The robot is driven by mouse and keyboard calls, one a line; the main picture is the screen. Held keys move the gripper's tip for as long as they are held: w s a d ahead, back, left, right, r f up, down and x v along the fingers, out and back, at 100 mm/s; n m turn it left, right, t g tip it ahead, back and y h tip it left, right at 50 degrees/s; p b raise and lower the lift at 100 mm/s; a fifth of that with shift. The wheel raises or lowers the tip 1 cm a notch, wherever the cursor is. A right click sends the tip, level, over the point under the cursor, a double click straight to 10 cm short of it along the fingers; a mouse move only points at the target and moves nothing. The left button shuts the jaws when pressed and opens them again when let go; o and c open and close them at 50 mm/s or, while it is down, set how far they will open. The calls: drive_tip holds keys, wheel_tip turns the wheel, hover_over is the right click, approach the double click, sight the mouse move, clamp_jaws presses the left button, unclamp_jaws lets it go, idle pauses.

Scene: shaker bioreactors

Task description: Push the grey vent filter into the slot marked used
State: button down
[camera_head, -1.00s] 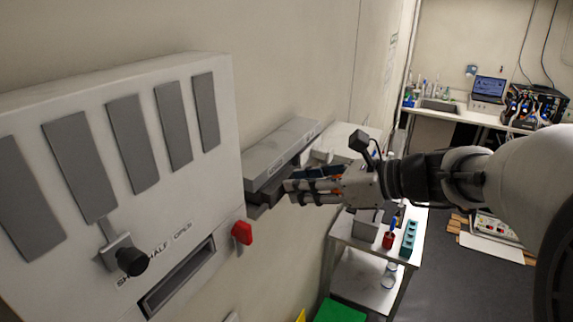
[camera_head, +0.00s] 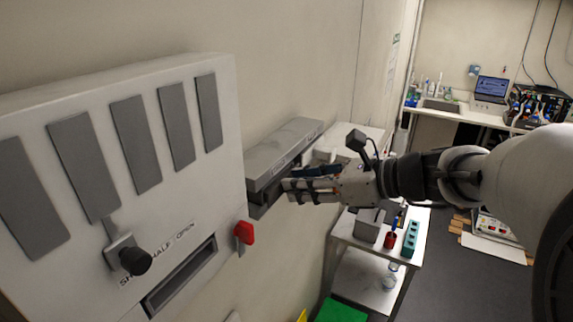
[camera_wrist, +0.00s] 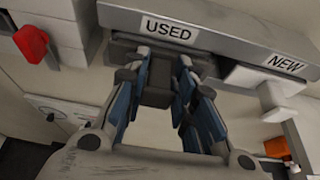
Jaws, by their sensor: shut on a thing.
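The grey vent filter (camera_wrist: 157,92) is a dark grey block between my fingers in the wrist view. It sits under the label USED (camera_wrist: 169,30), at the mouth of the slot below the grey holder (camera_wrist: 228,32). How deep it is in the slot cannot be told. My gripper (camera_wrist: 172,75) is shut on it, with blue-padded fingers on both sides. In the head view my gripper (camera_head: 286,190) reaches from the right to the underside of the wall-mounted holder (camera_head: 283,153); the filter is hard to tell apart there.
A white part (camera_wrist: 265,80) sits under the NEW label (camera_wrist: 286,63), right of my fingers. A red knob (camera_head: 244,232) is on the white wall panel (camera_head: 190,215) to the left. A cart (camera_head: 345,238) with a teal rack (camera_head: 410,238) stands below my arm.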

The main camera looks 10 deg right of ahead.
drive_tip(key=shift+w+a, duration=0.25)
drive_tip(key=shift+a, duration=0.1)
drive_tip(key=c, duration=1.2)
unclamp_jaws()
drive_tip(key=shift+d, duration=0.1)
drive_tip(key=v, duration=1.2)
